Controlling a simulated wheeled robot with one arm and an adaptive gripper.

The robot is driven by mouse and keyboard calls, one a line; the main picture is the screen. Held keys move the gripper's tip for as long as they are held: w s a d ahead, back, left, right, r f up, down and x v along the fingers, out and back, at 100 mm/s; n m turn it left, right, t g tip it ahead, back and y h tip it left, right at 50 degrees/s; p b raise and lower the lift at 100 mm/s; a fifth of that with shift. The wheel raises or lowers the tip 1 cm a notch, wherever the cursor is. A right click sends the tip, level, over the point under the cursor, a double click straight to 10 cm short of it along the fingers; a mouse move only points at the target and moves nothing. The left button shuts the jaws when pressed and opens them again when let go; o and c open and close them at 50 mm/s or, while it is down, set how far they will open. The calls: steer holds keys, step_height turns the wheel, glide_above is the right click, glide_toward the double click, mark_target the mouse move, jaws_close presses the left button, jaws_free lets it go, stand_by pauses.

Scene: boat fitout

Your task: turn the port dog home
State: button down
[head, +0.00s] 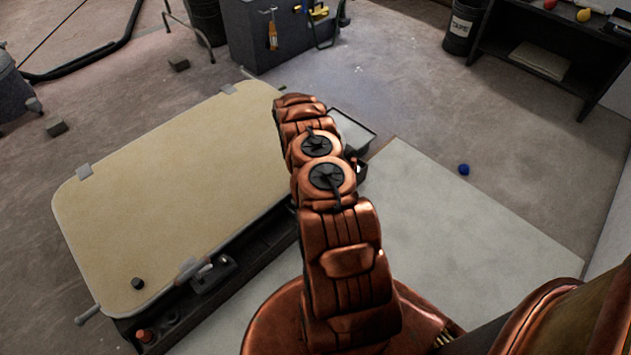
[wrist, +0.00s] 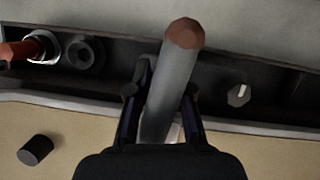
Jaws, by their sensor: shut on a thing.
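In the wrist view, my gripper (wrist: 160,98) is shut on a thick grey handle with a red-brown end cap, the port dog (wrist: 174,72). One dark finger lies on each side of it. The handle lies across the dark channel beside the panel rim, its capped end leaning slightly right toward the top of the picture. Its lower end is hidden behind my gripper. In the head view, my copper arm covers my gripper and the place it holds. The beige hatch panel (head: 175,165) lies flat left of my arm.
In the wrist view, an orange-red handle (wrist: 18,51) and a dark round fitting (wrist: 84,54) sit left, a knob (wrist: 239,95) right. A dark cylinder (wrist: 36,150) stands on the panel. In the head view, another grey-handled fitting (head: 212,273) is on the near edge.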

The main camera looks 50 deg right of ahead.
steer(key=shift+w+n+h+p, duration=0.1)
steer(key=shift+n+h+p, duration=0.35)
steer(key=shift+n, duration=0.75)
steer(key=c, duration=1)
jaws_free()
steer(key=shift+c, duration=0.2)
steer(key=v, duration=1.2)
steer(key=shift+r, duration=0.1)
